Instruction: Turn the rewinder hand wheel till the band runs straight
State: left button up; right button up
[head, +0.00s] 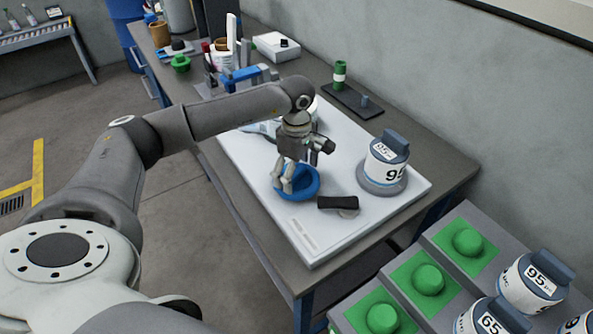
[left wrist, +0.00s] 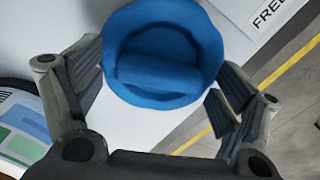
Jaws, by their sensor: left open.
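The blue hand wheel (head: 307,188), a scalloped round knob with a raised grip bar, sits on the white machine plate (head: 255,180). In the left wrist view the wheel (left wrist: 162,85) lies at the top centre, between the spread fingers of my open left gripper (left wrist: 160,78). In the head view that gripper (head: 285,182) reaches down at the wheel's left side; whether a finger touches it I cannot tell. A white reel marked 95 (head: 385,165) with a grey-blue top stands on a round base to the right. I cannot make out the band; my arm hides part of the plate.
A black-handled part (head: 337,203) lies right of the wheel. Green pads with knobs (head: 428,279) and more labelled reels (head: 533,283) fill the front right. A dark tray with a green roll (head: 340,74) and bench clutter stand behind. The plate's front corner is clear.

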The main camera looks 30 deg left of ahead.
aim_at(297, 171)
pick_arm(q)
notch_tip(297, 171, up, 12)
dwell(0.5)
dwell(0.4)
